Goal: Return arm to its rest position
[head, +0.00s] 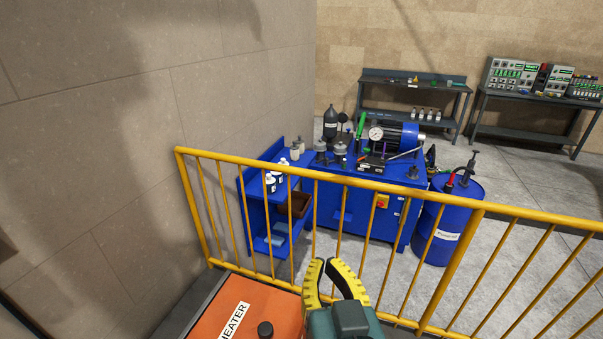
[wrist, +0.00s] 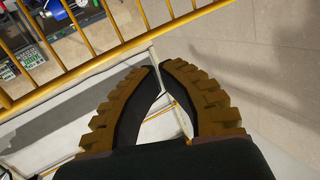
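My gripper (head: 326,264) is at the bottom middle of the head view. It has yellow, ridged, curved fingers on a dark green body, on the near side of the yellow railing. In the wrist view my gripper (wrist: 160,67) shows its two fingers bowed outward, with dark inner pads and tips almost meeting. Nothing is held between them. The fingers point towards the pale floor and the railing. Most of my arm is out of view.
The yellow railing (head: 330,176) runs across just ahead. An orange heater box (head: 255,312) stands close on the left, beside a stone wall (head: 90,140). Beyond the railing are a blue machine bench (head: 350,205), a blue barrel (head: 445,225) and a workbench (head: 535,106).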

